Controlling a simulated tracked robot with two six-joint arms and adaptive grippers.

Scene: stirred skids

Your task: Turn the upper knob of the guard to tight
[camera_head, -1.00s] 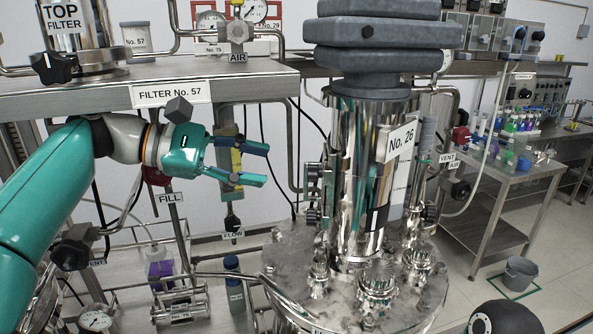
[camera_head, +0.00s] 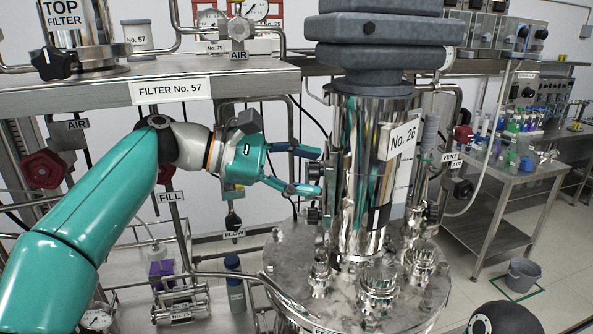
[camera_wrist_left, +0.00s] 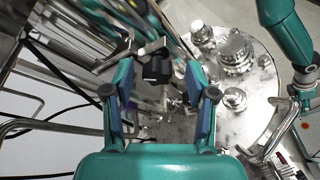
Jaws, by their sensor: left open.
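The guard is at the left side of the tall steel column (camera_head: 352,200) labelled No. 26, largely hidden by its edge in the head view. Its upper knob (camera_head: 314,172) is small and dark; a lower dark knob (camera_head: 313,215) sits beneath it. My left gripper (camera_head: 318,171) is open, its fingertips above and below the upper knob. In the left wrist view, a black knob (camera_wrist_left: 156,67) lies between the spread tips of the left gripper (camera_wrist_left: 158,85), with no clear contact. The knob's marking is not readable. My right gripper is not identifiable in these frames.
The steel vessel lid (camera_head: 290,265) with several fittings lies below. The FILTER No. 57 shelf (camera_head: 225,85) is above and left of my arm. Pipes and a red handwheel (camera_head: 43,169) stand at left. A side table (camera_head: 500,185) is at right.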

